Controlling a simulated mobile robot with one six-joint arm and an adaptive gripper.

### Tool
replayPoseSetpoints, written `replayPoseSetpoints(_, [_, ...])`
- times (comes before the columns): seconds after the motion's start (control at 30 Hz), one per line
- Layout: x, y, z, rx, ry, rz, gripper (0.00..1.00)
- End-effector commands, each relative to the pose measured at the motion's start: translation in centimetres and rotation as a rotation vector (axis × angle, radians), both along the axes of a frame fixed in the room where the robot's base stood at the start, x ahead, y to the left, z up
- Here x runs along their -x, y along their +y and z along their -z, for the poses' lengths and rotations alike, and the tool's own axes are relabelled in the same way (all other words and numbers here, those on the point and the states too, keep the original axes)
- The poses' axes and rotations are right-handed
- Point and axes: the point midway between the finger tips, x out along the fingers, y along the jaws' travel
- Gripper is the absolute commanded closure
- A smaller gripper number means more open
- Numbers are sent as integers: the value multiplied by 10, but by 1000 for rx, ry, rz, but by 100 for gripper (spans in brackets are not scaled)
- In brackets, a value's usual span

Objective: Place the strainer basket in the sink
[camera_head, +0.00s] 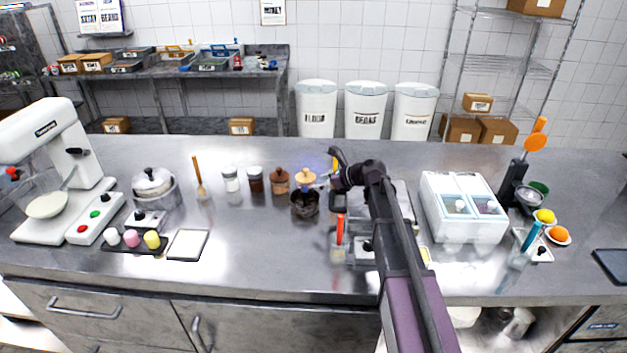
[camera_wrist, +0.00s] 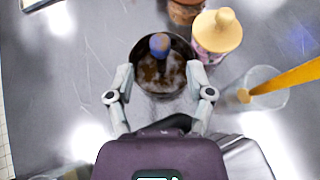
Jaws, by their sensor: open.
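The dark round strainer basket (camera_head: 304,203) stands on the steel counter left of my arm. In the wrist view the basket (camera_wrist: 147,82) shows from above, with a blue knob at its middle. My gripper (camera_wrist: 160,76) is open, with one finger on each side of the basket's near part; whether they touch it I cannot tell. In the head view my gripper (camera_head: 338,180) is just right of the basket. A grey recessed area (camera_head: 404,196), which looks like the sink, lies behind my arm and is partly hidden.
A wooden-topped jar (camera_wrist: 217,36) stands close to the basket. A clear cup with a yellow stick (camera_wrist: 262,88) is right of my gripper. A white two-part bin (camera_head: 463,232) stands right of my arm. Open counter (camera_head: 262,250) lies in front of the basket.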

Motion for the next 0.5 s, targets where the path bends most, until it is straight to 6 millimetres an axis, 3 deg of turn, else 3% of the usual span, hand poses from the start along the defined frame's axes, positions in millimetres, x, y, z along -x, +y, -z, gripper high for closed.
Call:
replayPoseSetpoints(0.2, [13,-28,-19,0,0,1,32])
replayPoseSetpoints(0.5, [20,-44,-27,0,0,0,32])
